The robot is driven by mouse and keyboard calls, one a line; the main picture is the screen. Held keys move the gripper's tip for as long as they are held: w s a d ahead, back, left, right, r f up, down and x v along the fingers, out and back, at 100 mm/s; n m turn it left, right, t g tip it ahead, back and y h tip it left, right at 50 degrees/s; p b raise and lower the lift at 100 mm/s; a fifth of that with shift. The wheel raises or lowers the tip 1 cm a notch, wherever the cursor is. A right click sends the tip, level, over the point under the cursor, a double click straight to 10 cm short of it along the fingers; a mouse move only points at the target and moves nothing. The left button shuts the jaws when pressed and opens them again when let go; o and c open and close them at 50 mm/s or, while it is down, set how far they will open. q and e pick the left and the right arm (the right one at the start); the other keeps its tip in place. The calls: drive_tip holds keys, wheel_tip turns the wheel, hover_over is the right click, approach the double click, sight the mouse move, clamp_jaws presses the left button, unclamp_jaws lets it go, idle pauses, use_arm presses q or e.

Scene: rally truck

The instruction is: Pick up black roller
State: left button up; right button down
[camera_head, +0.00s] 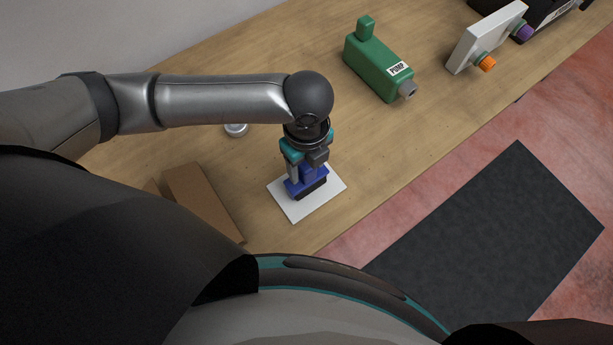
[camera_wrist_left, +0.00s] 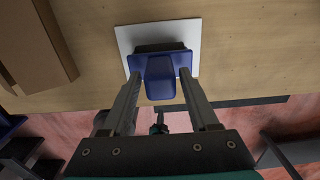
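A blue tool (camera_head: 305,184) with a raised blue handle and a black lower part (camera_head: 311,189) stands on a white square plate (camera_head: 295,211) on the wooden table. I cannot tell whether the black part is a roller. In the left wrist view the blue handle (camera_wrist_left: 160,80) stands between the fingers of my left gripper (camera_wrist_left: 160,82), with a gap on each side. The black part (camera_wrist_left: 158,47) shows behind the blue body. My left gripper (camera_head: 306,172) is open and points down over the tool. My right gripper is not in view.
A brown box (camera_head: 203,200) stands left of the plate. A small round silver item (camera_head: 236,130) lies behind my left arm. A green pump (camera_head: 378,62) and a white box with coloured knobs (camera_head: 484,38) stand further right. A dark mat (camera_head: 490,240) lies on the red floor.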

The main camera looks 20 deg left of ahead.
use_arm(q)
clamp_jaws()
idle(1.1)
